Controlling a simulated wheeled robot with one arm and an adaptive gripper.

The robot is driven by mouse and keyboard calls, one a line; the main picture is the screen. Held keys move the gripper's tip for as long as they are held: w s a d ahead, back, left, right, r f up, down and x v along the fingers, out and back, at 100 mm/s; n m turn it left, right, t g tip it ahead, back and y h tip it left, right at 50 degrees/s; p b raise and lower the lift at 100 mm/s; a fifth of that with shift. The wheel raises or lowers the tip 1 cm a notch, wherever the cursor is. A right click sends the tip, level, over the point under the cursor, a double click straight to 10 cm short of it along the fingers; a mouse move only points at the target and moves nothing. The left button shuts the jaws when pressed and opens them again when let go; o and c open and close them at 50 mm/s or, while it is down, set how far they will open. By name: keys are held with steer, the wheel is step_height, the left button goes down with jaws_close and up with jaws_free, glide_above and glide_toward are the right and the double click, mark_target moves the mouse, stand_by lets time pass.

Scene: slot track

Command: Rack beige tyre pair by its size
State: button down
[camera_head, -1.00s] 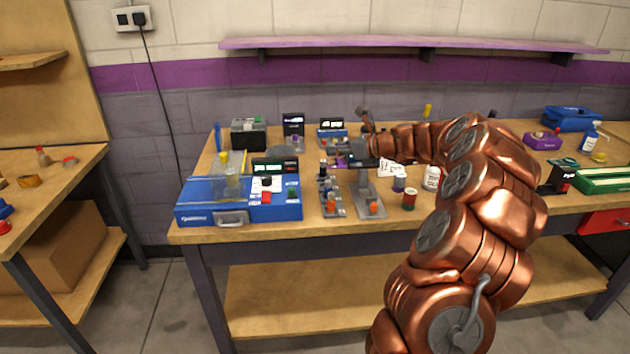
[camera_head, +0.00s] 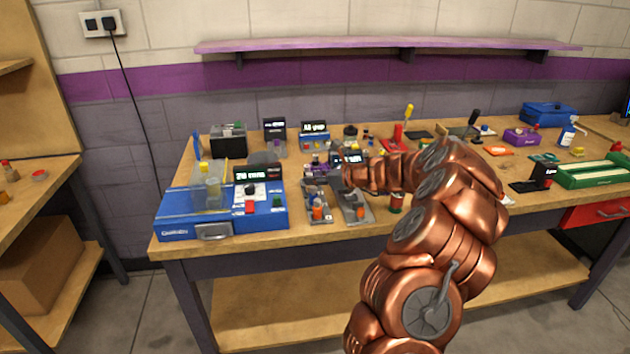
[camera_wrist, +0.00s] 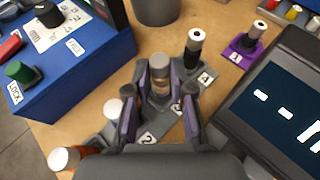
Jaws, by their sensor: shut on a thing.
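In the wrist view, my gripper (camera_wrist: 160,105) is shut on a small beige cylindrical piece (camera_wrist: 160,87), seen as the beige tyre pair, below a grey-beige round top. It is held upright over or at a grey rack (camera_wrist: 148,140) with numbered labels; whether it touches the rack is hidden. Other pegs carry a black and white piece (camera_wrist: 194,48), a white-topped blue piece (camera_wrist: 115,109) and an orange piece (camera_wrist: 63,158). In the head view, my gripper (camera_head: 335,177) is among the grey racks (camera_head: 354,208), its fingertips too small to read.
A blue box with knobs (camera_wrist: 75,55) is close on the left in the wrist view. A dark display (camera_wrist: 285,105) stands on the right. A purple stand labelled 1 (camera_wrist: 243,48) and a grey cup (camera_wrist: 157,10) are behind. A purple shelf (camera_head: 390,46) hangs above.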

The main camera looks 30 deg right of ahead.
steer(key=shift+f, duration=0.35)
steer(key=c, duration=1.3)
jaws_free()
